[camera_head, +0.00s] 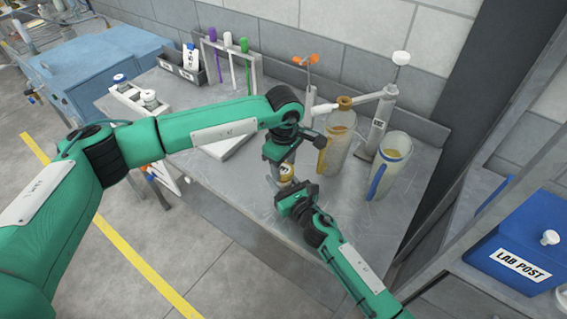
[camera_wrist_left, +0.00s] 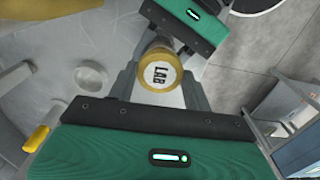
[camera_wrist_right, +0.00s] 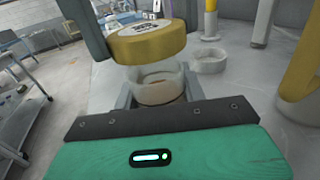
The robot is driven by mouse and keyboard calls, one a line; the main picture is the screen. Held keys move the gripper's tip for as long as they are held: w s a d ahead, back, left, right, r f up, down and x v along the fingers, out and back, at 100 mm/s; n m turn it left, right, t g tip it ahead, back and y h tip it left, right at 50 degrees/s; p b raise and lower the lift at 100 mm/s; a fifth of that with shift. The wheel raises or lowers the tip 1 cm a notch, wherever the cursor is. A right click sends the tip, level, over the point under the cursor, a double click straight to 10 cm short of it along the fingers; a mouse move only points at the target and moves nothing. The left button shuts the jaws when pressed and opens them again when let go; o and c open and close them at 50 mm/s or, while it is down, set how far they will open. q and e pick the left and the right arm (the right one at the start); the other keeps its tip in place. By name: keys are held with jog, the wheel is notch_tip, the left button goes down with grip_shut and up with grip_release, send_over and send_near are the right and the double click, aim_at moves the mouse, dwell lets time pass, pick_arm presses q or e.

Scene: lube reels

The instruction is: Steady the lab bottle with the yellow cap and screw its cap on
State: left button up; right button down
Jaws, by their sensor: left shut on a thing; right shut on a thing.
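The yellow cap (camera_head: 286,173), with a white disc on top lettered LAB, also shows in the left wrist view (camera_wrist_left: 160,72). My left gripper (camera_head: 284,165) reaches down from above and is shut on the cap. In the right wrist view the cap (camera_wrist_right: 148,42) is over the mouth of the small clear lab bottle (camera_wrist_right: 158,85), which holds something brownish. My right gripper (camera_head: 290,188) is shut on the bottle from the near side. The bottle's lower part is hidden by that gripper.
Behind and right of the grippers stand a large bottle (camera_head: 340,137) with a brown cap, a grey pump can (camera_head: 376,130) and a clear jug (camera_head: 390,162) with a blue handle. A small clear dish (camera_wrist_right: 208,61) is close by. A tube rack (camera_head: 232,62) stands at the back.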

aim_at(284, 186)
pick_arm(q)
jog(key=shift+f, duration=0.75)
jog(key=shift+f, duration=0.6)
jog(key=m, duration=1.3)
jog(key=shift+m, duration=0.3)
jog(key=o, duration=0.9)
jog(key=shift+o, duration=0.2)
